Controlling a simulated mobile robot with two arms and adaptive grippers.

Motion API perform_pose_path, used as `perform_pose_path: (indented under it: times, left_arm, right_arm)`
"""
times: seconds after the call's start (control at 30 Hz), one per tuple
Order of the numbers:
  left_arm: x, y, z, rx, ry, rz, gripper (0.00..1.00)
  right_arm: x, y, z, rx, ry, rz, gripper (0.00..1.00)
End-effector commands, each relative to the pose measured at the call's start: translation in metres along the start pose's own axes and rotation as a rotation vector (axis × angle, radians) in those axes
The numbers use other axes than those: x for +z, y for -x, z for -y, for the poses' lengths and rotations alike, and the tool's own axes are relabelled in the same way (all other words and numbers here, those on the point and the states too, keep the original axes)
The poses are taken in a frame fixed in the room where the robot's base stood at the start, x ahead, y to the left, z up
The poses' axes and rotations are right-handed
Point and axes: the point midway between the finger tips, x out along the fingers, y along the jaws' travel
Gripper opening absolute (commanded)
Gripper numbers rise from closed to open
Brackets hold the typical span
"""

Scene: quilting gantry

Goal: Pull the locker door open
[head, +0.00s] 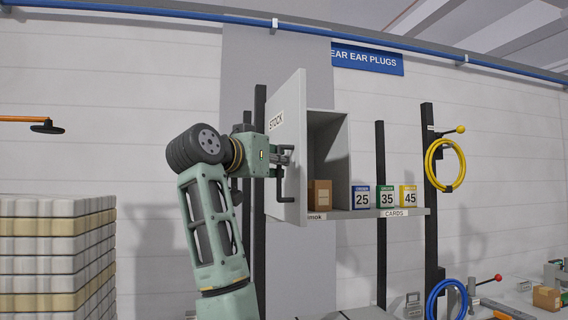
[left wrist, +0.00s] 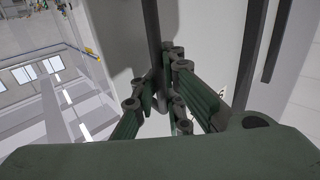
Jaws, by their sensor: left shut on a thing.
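The locker (head: 341,150) is a grey box on a shelf, and its inside shows. Its door (head: 290,112), labelled STOCK, stands open on the left side of the box. A dark handle (head: 281,188) sticks out from the door's outer face. My left gripper (head: 285,158) is shut on this handle, reaching it from the left. In the left wrist view the fingers (left wrist: 160,100) close in around a dark bar, partly hidden by the fingers. My right gripper is out of view.
A brown carton (head: 319,195) sits inside the locker. Number cards (head: 386,197) stand on the shelf to its right. A yellow hose coil (head: 440,166) hangs farther right. Stacked pale containers (head: 50,255) stand at lower left. A black post (head: 259,225) rises behind the door.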

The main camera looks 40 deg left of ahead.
Motion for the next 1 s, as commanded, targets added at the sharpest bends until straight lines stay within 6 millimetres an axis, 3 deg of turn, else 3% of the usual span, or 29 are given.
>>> perform_pose_path:
  times: [0.13, 0.67, 0.7, 0.77, 1.0]
  left_arm:
    - [0.0022, 0.0020, 0.0058, 0.000, 0.003, 0.005, 0.00]
    - [0.0027, 0.0027, 0.0086, 0.001, 0.005, 0.007, 0.00]
    - [0.0027, 0.0026, 0.0086, 0.001, 0.005, 0.007, 0.11]
    - [0.0024, 0.0027, 0.0086, 0.000, 0.004, 0.007, 0.16]
    - [0.0013, 0.0031, 0.0090, -0.001, 0.002, 0.004, 0.17]
  right_arm:
    - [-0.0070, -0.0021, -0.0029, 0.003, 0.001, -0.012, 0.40]
    - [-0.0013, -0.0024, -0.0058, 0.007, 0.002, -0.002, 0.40]
    - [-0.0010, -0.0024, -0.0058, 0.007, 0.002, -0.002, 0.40]
    - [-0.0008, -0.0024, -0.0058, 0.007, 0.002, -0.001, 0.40]
    - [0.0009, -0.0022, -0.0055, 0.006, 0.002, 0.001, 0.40]
